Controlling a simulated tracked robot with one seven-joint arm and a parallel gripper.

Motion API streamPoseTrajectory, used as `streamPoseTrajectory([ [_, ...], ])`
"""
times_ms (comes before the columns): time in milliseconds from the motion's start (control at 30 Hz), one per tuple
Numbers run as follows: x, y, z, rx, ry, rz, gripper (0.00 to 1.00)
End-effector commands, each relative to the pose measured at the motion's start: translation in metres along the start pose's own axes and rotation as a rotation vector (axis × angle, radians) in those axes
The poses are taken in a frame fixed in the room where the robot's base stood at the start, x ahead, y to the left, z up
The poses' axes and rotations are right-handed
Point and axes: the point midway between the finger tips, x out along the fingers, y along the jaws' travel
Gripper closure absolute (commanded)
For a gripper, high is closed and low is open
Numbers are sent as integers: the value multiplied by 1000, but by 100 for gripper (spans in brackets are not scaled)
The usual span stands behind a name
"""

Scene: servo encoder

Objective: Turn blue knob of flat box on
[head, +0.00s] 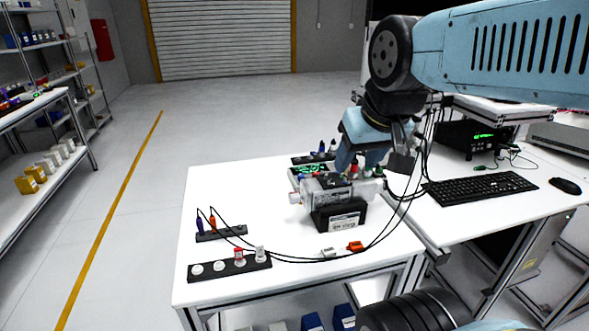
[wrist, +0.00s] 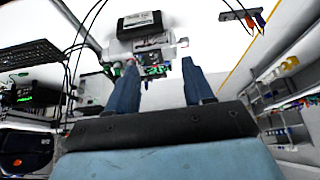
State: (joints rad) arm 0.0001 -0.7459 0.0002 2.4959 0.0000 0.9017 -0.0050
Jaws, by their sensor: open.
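My gripper (head: 357,162) is over the white table, close to a grey cylindrical device (head: 325,190) on a black stand. In the wrist view my gripper (wrist: 158,66) is open, its two blue fingers apart with nothing held between them. The grey device (wrist: 150,38) shows just beyond the fingertips. Small red and dark knob-like parts sit on top of the device, partly behind my fingers in the head view. I cannot make out a blue knob for certain, nor which thing is the flat box. A green circuit board (head: 311,169) lies behind the device.
The white table (head: 215,180) holds a black strip with white plugs (head: 229,266), a strip with blue and orange plugs (head: 221,232), an orange connector (head: 355,246) and loose black cables. A keyboard (head: 480,188) is on the right bench.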

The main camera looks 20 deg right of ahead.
Motion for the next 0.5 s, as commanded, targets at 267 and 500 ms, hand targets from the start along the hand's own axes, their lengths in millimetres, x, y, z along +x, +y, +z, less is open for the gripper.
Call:
streamPoseTrajectory([
  [267, 10, -3, -45, -121, -69, 5, 48],
  [500, 37, -2, -106, -301, -159, -9, 48],
])
